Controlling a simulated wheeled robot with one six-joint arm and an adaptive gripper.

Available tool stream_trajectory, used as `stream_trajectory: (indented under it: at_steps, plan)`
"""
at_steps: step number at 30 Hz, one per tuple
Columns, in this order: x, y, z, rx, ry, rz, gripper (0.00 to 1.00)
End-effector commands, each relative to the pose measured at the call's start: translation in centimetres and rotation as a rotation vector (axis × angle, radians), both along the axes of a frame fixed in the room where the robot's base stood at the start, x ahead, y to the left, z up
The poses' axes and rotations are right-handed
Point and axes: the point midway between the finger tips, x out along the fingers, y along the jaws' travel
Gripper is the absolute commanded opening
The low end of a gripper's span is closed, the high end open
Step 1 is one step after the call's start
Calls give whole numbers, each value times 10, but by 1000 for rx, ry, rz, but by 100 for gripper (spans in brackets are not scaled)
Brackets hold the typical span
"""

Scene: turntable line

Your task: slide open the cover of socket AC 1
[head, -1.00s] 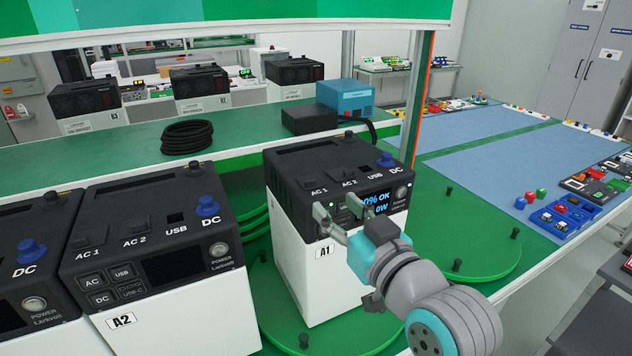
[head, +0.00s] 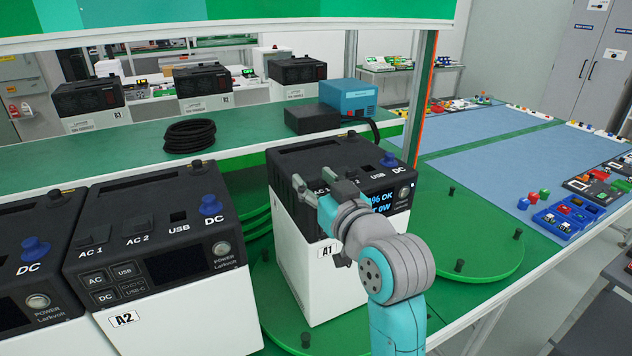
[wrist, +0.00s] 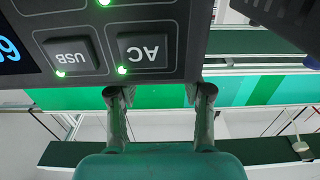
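Power station A1 (head: 300,270) stands on the green turntable, with a black top and a white body. The AC 1 cover lies on its top at the left, but my gripper (head: 314,190) and wrist largely block the cover and its label in the head view. My gripper is at the upper front edge of A1, by the AC 1 side. In the wrist view its two fingers (wrist: 160,92) are apart with nothing between them. The AC button (wrist: 143,50) and USB button (wrist: 70,56) show upside down there, with green lights on. The AC 1 cover does not show in the wrist view.
Station A2 (head: 180,310) stands to the left of A1, with another unit beyond it. A green shelf behind holds a coiled black cable (head: 190,136) and a blue box (head: 347,97). The green turntable (head: 470,240) is bare to the right of A1.

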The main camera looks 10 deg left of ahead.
Motion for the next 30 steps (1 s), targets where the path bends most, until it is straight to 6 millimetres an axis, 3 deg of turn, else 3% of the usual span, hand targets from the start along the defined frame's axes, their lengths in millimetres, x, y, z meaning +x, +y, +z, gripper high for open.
stream_trajectory:
  at_steps: [1, 6, 14, 21, 28, 29, 30]
  plan:
    - [0, 0, 0, 0, 0, 0, 38]
    - [0, 0, 0, 0, 0, 0, 0]
    - [2, 2, 0, -1, 1, 0, 0]
    - [24, 16, 0, -1, 1, 1, 0]
    - [24, 16, -1, -1, 1, 0, 0]
    - [24, 16, -1, -1, 1, 0, 26]
    - [24, 16, -1, -1, 1, 0, 36]
